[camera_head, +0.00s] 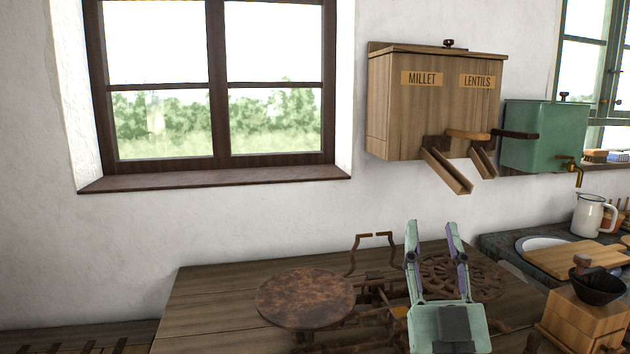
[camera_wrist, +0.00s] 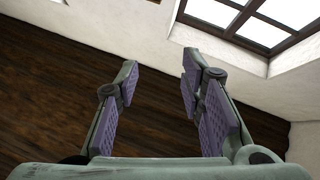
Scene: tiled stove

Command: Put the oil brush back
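No oil brush can be made out in either view. My gripper (camera_head: 434,230) is raised over the wooden table (camera_head: 210,300) in the head view, in front of an iron scale-like device. Its pale green fingers with purple pads stand apart with nothing between them.
A round rusty plate (camera_head: 306,298) and a lattice plate (camera_head: 480,274) sit on the table. A wooden grinder (camera_head: 585,318) stands at the right. The MILLET and LENTILS dispenser (camera_head: 435,105) and green tank (camera_head: 543,135) hang on the wall. The table's left part is clear.

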